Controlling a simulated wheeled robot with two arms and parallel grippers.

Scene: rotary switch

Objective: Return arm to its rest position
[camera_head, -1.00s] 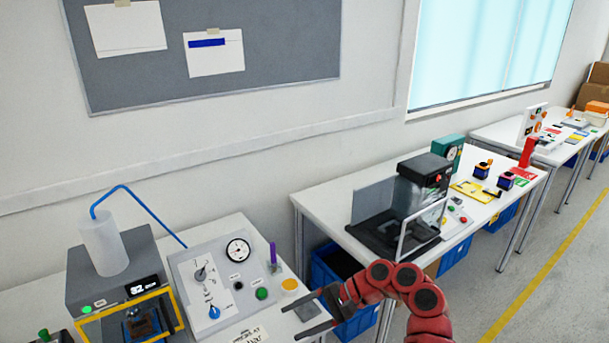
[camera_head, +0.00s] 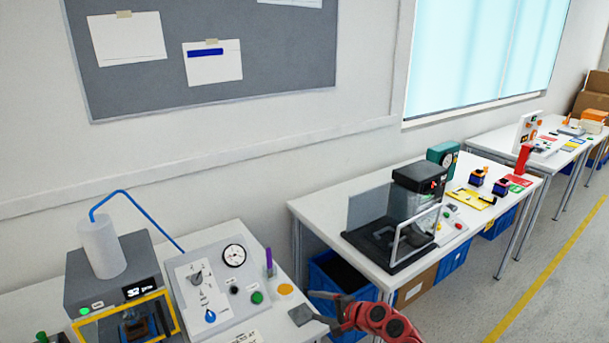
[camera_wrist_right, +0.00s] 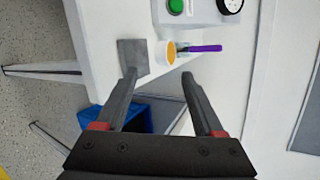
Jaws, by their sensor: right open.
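My right arm is red and enters the head view from the bottom. Its gripper (camera_head: 322,310) is near the front right corner of the left table, low in the picture. In the right wrist view the two dark fingers (camera_wrist_right: 160,80) are apart with nothing between them. The control panel (camera_head: 236,318) with rotary knobs stands on the left table. Its upper knob (camera_head: 196,278) and blue lower knob (camera_head: 210,316) are clear of the gripper. My left gripper is not seen.
A grey machine with a yellow frame (camera_head: 87,322) stands left of the panel. A purple pen (camera_head: 269,258) in a holder and a grey square plate (camera_head: 301,314) are near the table's right edge. Blue bins (camera_head: 325,276) sit below the middle table (camera_head: 322,213).

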